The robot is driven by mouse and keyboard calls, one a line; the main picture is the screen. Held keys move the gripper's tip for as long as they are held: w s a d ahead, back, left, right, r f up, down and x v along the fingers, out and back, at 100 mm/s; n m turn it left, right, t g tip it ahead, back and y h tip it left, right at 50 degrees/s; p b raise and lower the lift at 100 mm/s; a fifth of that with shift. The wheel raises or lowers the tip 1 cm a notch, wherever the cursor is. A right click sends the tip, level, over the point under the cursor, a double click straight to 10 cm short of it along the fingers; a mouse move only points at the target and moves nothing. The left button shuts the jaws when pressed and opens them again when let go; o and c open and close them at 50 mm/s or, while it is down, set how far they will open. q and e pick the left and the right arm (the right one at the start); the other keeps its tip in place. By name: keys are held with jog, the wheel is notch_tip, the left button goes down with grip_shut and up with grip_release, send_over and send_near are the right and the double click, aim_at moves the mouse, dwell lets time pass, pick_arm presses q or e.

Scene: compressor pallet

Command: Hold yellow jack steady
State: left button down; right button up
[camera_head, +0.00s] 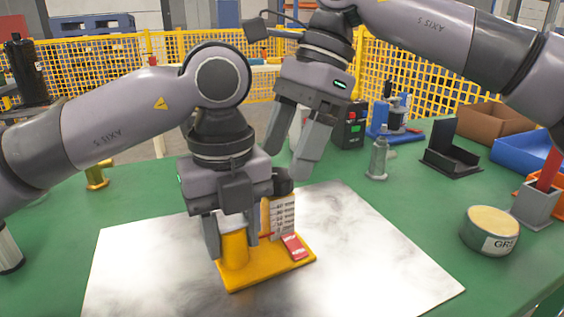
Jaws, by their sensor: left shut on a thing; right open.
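The yellow jack (262,272) stands on a shiny metal plate (350,262) in the middle of the green table. It has a flat yellow base, an upright yellow cylinder, a block with a white label and a red tag on the base. My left gripper (232,243) points down and is shut on the jack's yellow cylinder, with one finger on each side. My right gripper (288,158) is open and empty, above and behind the jack. Its fingers point down, apart from the jack. The back of the jack is partly hidden by my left gripper.
A round tin (490,231) stands at the right, near a grey holder (535,207) with a red part. A black stand (452,158), a grey-green bottle-shaped part (377,160) and a blue bin (525,152) stand at the back right. A brass fitting (96,176) stands at the left.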

aim_at(277, 181)
jog(key=shift+x, duration=1.35)
jog(key=c, duration=1.1)
jog(key=shift+o, duration=0.2)
jog(key=shift+s+m+t, duration=0.1)
jog(key=shift+m+t, duration=0.35)
jog(key=shift+m, duration=0.75)
jog(key=shift+s+m+t, duration=0.1)
jog(key=shift+m+t, duration=0.35)
jog(key=shift+m, duration=0.75)
jog(key=o, duration=1.1)
jog(key=shift+c, duration=0.2)
jog(key=shift+n, duration=0.4)
